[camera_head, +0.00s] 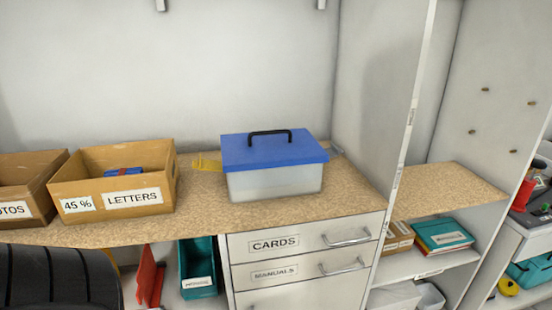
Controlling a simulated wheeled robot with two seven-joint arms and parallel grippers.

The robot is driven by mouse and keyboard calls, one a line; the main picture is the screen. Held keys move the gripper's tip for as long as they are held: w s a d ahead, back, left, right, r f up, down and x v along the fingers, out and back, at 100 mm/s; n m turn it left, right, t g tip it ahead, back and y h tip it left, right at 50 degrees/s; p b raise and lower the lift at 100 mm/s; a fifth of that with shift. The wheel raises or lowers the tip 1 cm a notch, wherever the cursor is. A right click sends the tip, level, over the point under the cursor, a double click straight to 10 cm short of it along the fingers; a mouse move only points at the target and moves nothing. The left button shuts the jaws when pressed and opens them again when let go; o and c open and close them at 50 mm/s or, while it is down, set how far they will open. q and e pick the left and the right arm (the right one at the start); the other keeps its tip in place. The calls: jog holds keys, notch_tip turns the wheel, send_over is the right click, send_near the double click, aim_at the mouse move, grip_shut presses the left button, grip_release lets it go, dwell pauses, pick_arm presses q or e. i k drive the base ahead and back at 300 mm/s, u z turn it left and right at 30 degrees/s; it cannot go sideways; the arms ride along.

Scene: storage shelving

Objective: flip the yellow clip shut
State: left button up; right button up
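The yellow clip (207,164) is on the left side of a box with a pale translucent body (275,184) and a blue lid (272,150). The clip sticks out sideways to the left, away from the box wall, so it looks open. The lid lies on the box and has a black handle (270,132) on top. A grey clip (336,150) sticks out at the right side of the box. Neither of my grippers shows in the head view.
The box stands on a speckled brown worktop (225,210). A cardboard box labelled LETTERS (130,202) stands to its left, with another cardboard box (22,208) beyond. A white upright panel (410,110) rises to the right. Drawers (305,243) are below.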

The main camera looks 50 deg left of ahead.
aim_at(202, 164)
jog(key=z, duration=0.1)
jog(key=k, duration=1)
jog(key=u, duration=1.55)
jog(key=i, duration=0.4)
